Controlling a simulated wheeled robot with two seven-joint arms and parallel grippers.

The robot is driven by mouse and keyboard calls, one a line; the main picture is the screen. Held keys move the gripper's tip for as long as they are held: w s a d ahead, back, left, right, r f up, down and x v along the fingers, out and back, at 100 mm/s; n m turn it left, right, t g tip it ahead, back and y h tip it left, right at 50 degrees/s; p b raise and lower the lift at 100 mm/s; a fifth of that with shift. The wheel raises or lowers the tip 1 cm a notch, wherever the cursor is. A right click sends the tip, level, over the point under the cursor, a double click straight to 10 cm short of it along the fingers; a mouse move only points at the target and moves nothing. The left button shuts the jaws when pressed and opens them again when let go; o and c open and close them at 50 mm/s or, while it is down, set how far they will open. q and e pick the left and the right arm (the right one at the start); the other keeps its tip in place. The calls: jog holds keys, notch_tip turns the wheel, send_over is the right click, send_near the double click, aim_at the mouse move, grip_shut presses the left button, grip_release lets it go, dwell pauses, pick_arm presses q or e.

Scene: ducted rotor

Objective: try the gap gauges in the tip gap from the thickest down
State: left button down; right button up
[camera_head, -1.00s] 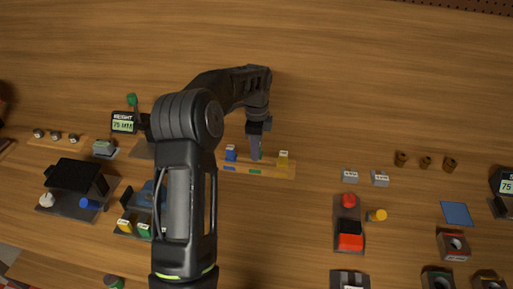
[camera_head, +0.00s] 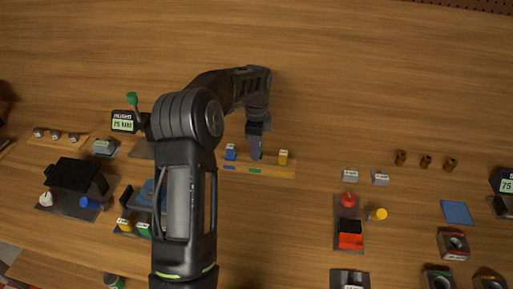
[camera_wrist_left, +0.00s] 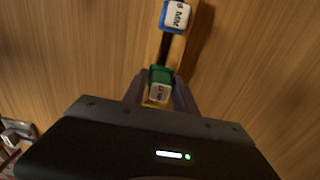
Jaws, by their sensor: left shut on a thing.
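The gauge rack (camera_head: 285,172) is a light wooden strip in the middle of the table. A blue gauge (camera_head: 231,152) stands at its left end and a yellow gauge (camera_head: 283,156) at its right end. My left gripper (camera_head: 255,157) is over the middle of the rack, shut on a green gauge (camera_wrist_left: 160,76) with a white label. The blue gauge also shows in the left wrist view (camera_wrist_left: 177,16). In the head view the fingers hide the green gauge. A blue part (camera_head: 148,191) on a fixture, possibly the rotor, is largely hidden behind my left arm. My right gripper is out of view.
A black housing (camera_head: 75,176) on a plate stands at left, with a height display (camera_head: 123,122) above it. A block with a red button (camera_head: 349,200), a blue pad (camera_head: 456,213) and several small parts lie at right. The far table is clear.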

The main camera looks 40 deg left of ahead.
pick_arm(q)
jog(key=shift+f+b, duration=0.6)
jog(key=shift+f, duration=0.5)
dwell(0.4)
dwell(0.4)
jog(key=c, duration=0.9)
grip_release()
jog(key=shift+r, duration=0.15)
notch_tip(320, 180, up, 8)
jog(key=shift+f+b, duration=0.25)
jog(key=shift+b, duration=0.35)
